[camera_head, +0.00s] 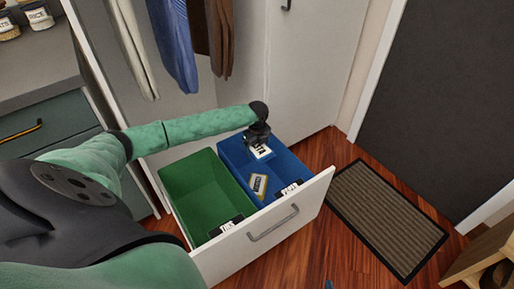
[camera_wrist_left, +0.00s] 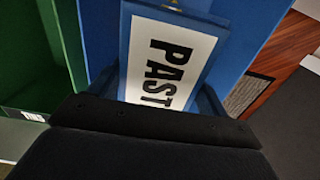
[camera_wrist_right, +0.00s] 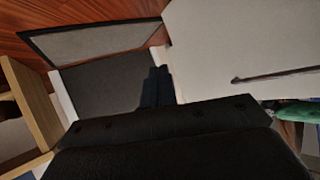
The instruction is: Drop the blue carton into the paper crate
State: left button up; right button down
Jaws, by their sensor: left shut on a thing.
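The blue carton (camera_head: 262,152), with a white label reading "PAST…", is in my left gripper (camera_head: 258,134). In the left wrist view the carton (camera_wrist_left: 172,50) sits between the two fingers, its label facing the camera. The paper crate (camera_head: 234,155) is the blue bin on the right side of the pulled-out drawer. The carton hangs over the far part of this crate; I cannot tell how far below the rim it reaches. My right gripper (camera_wrist_right: 156,88) shows only in the right wrist view, its fingers together with nothing between them.
A green bin (camera_head: 195,180) stands left of the blue one in the drawer (camera_head: 290,228). A small yellowish item (camera_head: 259,186) lies in the blue crate. Clothes (camera_head: 172,45) hang behind. A doormat (camera_head: 387,220) lies on the wooden floor at right.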

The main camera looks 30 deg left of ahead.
pick_arm(q)
jog(key=shift+f+b, duration=0.75)
jog(key=shift+b, duration=0.05)
jog(key=shift+f+b, duration=0.65)
jog(key=shift+b, duration=0.15)
pick_arm(e)
jog(key=w+r+t+y, duration=0.1)
jog(key=r+t, duration=0.3)
jog(key=r, duration=0.7)
jog(key=w+r+t, duration=0.3)
jog(key=r+t, duration=0.1)
jog(key=r, duration=0.8)
jog(key=w+r+t+y, duration=0.1)
jog(key=r+t, duration=0.3)
jog(key=r, duration=0.7)
jog(key=shift+w+d+r+t+y, duration=0.15)
jog(key=shift+w+d+t+y, duration=0.15)
jog(key=shift+w, duration=0.6)
pick_arm(q)
jog(key=o, duration=1)
